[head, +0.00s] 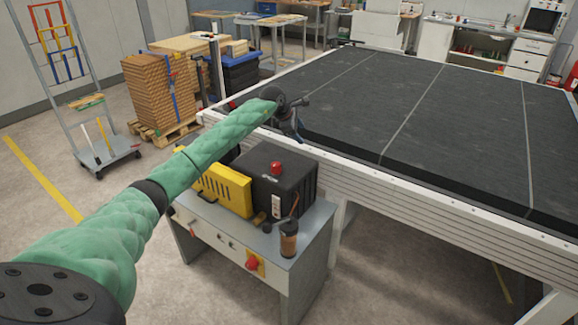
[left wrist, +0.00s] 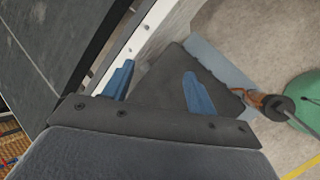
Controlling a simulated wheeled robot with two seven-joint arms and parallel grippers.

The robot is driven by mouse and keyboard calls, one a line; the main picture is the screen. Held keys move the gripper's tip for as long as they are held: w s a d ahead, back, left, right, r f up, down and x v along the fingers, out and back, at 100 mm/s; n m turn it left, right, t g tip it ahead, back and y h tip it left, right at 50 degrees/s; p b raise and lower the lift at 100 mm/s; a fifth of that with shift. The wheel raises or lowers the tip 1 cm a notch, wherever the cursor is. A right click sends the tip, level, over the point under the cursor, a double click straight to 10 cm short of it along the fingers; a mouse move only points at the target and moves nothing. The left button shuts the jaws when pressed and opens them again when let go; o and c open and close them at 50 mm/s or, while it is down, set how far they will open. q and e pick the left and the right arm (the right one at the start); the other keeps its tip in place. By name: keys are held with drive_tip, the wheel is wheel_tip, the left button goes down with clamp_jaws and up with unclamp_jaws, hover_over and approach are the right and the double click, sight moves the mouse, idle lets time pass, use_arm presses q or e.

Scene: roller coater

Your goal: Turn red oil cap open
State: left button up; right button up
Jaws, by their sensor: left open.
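My left gripper (head: 300,127) is above and beyond the cap, over the near edge of the large black table, apart from the cap. In the left wrist view its two blue fingers (left wrist: 155,71) stand apart with nothing gripped between them. A dark grey surface lies below them, and I cannot make out the red cap there. My right gripper is not in view.
The unit stands on a grey cabinet (head: 295,255) beside a yellow vented block (head: 222,190). A brown jar (head: 289,238) stands at the cabinet's front corner. A red knob (head: 252,264) is on its front. The large black-topped table (head: 420,120) fills the right.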

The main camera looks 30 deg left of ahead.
use_arm(q)
drive_tip(key=s+a+f+m+g+y, duration=0.2)
drive_tip(key=s+a+f+g, duration=0.1)
drive_tip(key=s, duration=0.1)
drive_tip(key=m+g+y, duration=0.1)
drive_tip(key=m+g, duration=0.1)
drive_tip(key=g, duration=0.1)
hover_over(276, 164)
drive_tip(key=shift+w+f, duration=0.3)
drive_tip(key=shift+f, duration=0.05)
drive_tip(key=shift+s+m, duration=0.3)
drive_tip(key=shift+f, duration=0.1)
wheel_tip(276, 164, down, 8)
drive_tip(key=p, duration=0.4)
drive_tip(key=shift+r, duration=0.2)
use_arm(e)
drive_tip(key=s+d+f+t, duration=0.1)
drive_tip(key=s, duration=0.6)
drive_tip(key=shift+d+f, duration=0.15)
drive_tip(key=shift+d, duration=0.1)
use_arm(q)
drive_tip(key=c, duration=1)
